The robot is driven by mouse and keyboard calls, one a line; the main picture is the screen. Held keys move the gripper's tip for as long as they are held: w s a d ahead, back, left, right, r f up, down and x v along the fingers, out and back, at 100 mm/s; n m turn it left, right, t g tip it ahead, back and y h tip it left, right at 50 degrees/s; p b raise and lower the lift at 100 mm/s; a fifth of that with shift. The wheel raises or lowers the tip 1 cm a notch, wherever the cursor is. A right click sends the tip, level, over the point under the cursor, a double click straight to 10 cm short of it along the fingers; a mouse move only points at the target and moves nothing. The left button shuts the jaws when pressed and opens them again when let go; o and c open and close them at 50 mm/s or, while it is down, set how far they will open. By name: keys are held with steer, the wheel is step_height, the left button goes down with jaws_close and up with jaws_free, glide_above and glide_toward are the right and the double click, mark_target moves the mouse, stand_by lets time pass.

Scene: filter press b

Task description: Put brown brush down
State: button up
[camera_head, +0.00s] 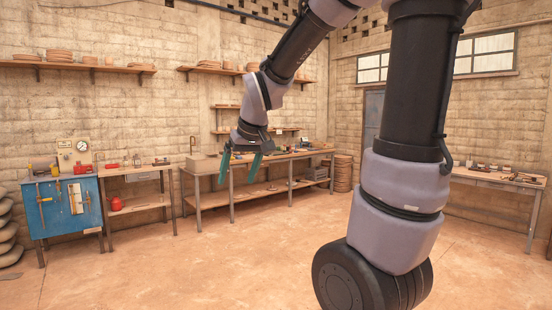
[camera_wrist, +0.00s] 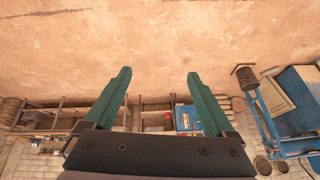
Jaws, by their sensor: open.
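My gripper (camera_head: 238,166) is raised in the air in the head view, in front of the long bench by the back wall. Its two green fingers are apart. In the wrist view my gripper (camera_wrist: 158,76) has nothing between its fingers, only bare floor and distant furniture behind. I cannot make out a brown brush in either view; the small items on the benches are too small to tell apart.
A long bench (camera_head: 211,201) stands along the back wall. Another bench (camera_head: 497,179) is at right. The floor (camera_head: 190,262) between is clear.

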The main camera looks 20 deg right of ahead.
steer(key=s+d+r+m+t, duration=0.1)
steer(key=s+d+r+m, duration=0.1)
steer(key=s, duration=0.5)
steer(key=s+d+r+m+t, duration=0.1)
steer(key=s+d+r+m, duration=0.1)
steer(key=s, duration=0.5)
step_height(320, 180, up, 2)
steer(key=shift+d+r+m, duration=0.1)
steer(key=shift+d+m, duration=0.2)
steer(key=shift+m, duration=0.5)
steer(key=shift+w, duration=0.1)
